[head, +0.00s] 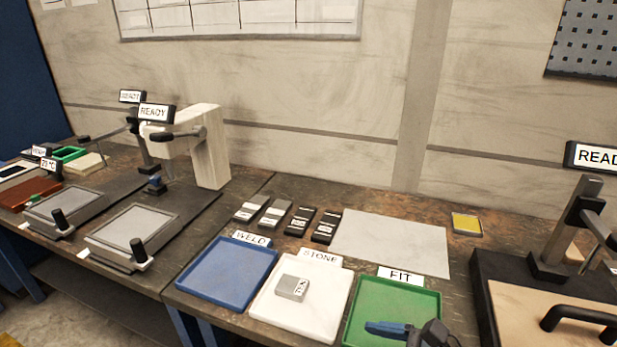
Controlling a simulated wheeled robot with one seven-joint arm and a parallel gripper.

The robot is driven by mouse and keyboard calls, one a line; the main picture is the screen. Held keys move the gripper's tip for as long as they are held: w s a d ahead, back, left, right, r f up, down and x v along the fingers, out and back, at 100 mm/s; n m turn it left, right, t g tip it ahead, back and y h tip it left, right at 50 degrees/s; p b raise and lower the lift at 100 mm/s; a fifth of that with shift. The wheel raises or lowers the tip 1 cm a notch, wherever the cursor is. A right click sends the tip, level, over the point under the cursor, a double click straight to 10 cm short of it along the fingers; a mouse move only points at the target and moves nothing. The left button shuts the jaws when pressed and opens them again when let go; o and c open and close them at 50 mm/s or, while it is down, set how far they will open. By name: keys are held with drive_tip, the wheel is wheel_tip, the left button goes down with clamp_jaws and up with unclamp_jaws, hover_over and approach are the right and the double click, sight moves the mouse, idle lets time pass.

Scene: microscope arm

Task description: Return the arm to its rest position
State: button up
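My gripper (372,328) shows at the bottom edge in the head view, with blue fingertips pointing left and a dark wrist to their right. It is in front of or above the green FIT tray (395,297) and hides part of it; its height over the tray is unclear. I cannot tell whether the fingers are apart, and I see nothing held in them. A white microscope-like stand (207,150) with a dark arm (178,134) and a READY sign stands on the left bench, apart from my gripper.
A blue WELD tray (228,285) and a white STONE tray (270,312) holding a grey labelled block (292,287) lie left of the green tray. Several small blocks and a pale sheet (390,243) lie behind. A dark-framed press (560,240) stands at right.

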drive_tip(key=s+d+f+n+t+h+b, duration=0.2)
drive_tip(key=s+d+f+n+h, duration=0.2)
drive_tip(key=s+f, duration=0.3)
drive_tip(key=s+d+f+n+t+h+b, duration=0.25)
drive_tip(key=s+d+f+h, duration=0.2)
drive_tip(key=s, duration=0.55)
drive_tip(key=s+d+r+n+t+h+b, duration=0.1)
drive_tip(key=s+r+n+b, duration=0.1)
drive_tip(key=s+r+n, duration=0.3)
drive_tip(key=s+d+r+n+t+h+b, duration=0.1)
drive_tip(key=s+r+n, duration=0.3)
drive_tip(key=s+n, duration=0.5)
drive_tip(key=shift+s+d+r+t+b, duration=0.4)
drive_tip(key=shift+t+b, duration=0.2)
drive_tip(key=shift+t, duration=0.15)
drive_tip(key=shift+h, duration=0.25)
